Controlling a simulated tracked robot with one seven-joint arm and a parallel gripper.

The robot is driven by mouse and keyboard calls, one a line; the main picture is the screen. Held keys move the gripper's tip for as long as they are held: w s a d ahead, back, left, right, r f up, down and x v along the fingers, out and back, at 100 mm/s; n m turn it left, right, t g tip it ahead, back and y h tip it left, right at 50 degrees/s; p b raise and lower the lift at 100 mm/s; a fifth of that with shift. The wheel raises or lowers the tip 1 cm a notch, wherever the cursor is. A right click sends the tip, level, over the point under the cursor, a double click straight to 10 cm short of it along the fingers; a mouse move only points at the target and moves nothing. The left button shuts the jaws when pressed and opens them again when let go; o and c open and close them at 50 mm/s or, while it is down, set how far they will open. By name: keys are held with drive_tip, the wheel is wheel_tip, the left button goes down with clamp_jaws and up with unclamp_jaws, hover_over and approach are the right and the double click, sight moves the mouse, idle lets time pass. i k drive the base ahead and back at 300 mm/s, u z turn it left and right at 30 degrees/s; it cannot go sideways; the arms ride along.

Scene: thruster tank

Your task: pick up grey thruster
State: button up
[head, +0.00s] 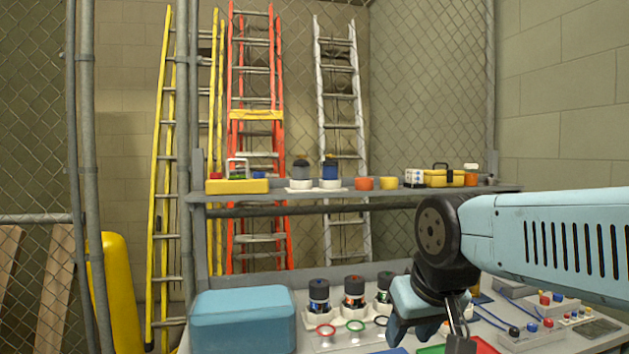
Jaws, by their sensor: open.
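A grey-topped thruster (301,171) stands upright in a white holder on the shelf at the back, left of a blue thruster (330,170). Its lower part is dark and sits in the holder's cup. My gripper (418,322) is open, low over the bench at right of centre. It is well below the shelf and nearer to me than the grey thruster, apart from it. My gripper and wrist partly cover the rightmost of the dark thrusters on the bench.
Three dark thrusters (354,291) stand in a white rack (337,316) on the bench, with coloured rings before them. A blue case (242,320) is at left. The shelf (390,194) also holds orange cups (388,183) and a yellow toolbox (443,178).

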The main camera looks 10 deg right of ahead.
sight(301, 167)
drive_tip(key=u, duration=0.2)
drive_tip(key=i, duration=0.85)
drive_tip(key=z, duration=0.1)
